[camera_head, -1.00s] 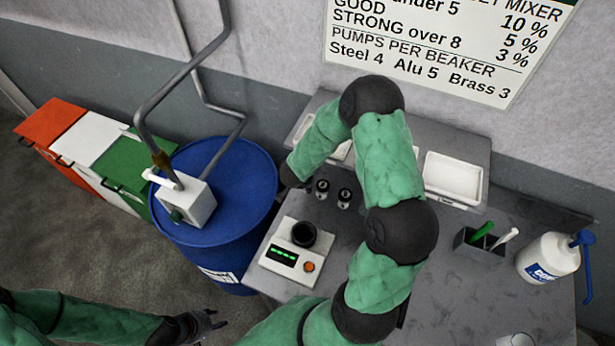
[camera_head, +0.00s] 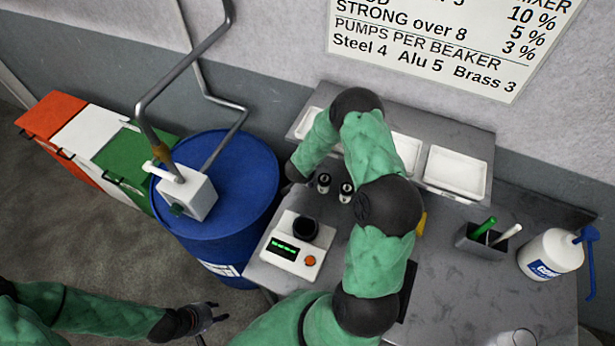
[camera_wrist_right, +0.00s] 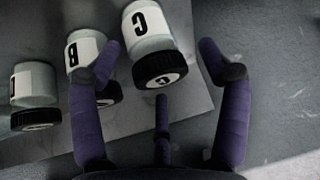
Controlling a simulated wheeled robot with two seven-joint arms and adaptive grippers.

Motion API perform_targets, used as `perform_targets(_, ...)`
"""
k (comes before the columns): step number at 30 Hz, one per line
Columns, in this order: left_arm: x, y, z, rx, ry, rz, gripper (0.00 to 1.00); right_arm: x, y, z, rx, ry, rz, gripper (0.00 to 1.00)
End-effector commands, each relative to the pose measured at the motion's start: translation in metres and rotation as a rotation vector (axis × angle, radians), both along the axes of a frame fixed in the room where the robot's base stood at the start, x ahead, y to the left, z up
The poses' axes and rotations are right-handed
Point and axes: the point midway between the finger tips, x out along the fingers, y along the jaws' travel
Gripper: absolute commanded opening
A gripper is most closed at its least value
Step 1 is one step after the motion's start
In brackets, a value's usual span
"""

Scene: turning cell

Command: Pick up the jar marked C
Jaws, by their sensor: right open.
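The jar marked C (camera_wrist_right: 149,38) is white-labelled with a black lid that also bears a C. It lies at top centre of the right wrist view, lid towards me. My right gripper (camera_wrist_right: 160,58) is open, its fingers on either side of the jar's lid end; contact cannot be told. The jar marked B (camera_wrist_right: 86,52) is just left, behind the left finger. Another jar (camera_wrist_right: 35,88) is further left, its letter cut off. In the head view, two small jars (camera_head: 323,183) (camera_head: 346,191) show, letters unreadable; my arm hides the right gripper. My left gripper (camera_head: 207,318) is open and empty.
A scale (camera_head: 283,252) with a dark cup (camera_head: 305,229) stands at the bench's left. White trays (camera_head: 456,172) line the back. A pen holder (camera_head: 485,242) and pump bottle (camera_head: 550,255) are at right. A blue drum (camera_head: 240,190) stands left of the bench.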

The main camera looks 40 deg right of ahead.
Motion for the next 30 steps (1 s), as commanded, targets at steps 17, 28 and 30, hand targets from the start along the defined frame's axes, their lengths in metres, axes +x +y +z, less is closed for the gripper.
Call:
perform_targets(17, 0.000, 0.000, 0.000, 0.000, 0.000, 0.000, 0.40, 0.001, -0.001, -0.002, 0.000, 0.000, 0.001, 0.18)
perform_targets(28, 0.000, 0.000, 0.000, 0.000, 0.000, 0.000, 0.40, 0.002, -0.001, 0.007, -0.001, -0.002, 0.001, 0.18)
perform_targets(30, 0.000, 0.000, 0.001, 0.000, 0.000, 0.000, 0.40, 0.001, -0.001, 0.013, -0.001, -0.001, 0.001, 0.18)
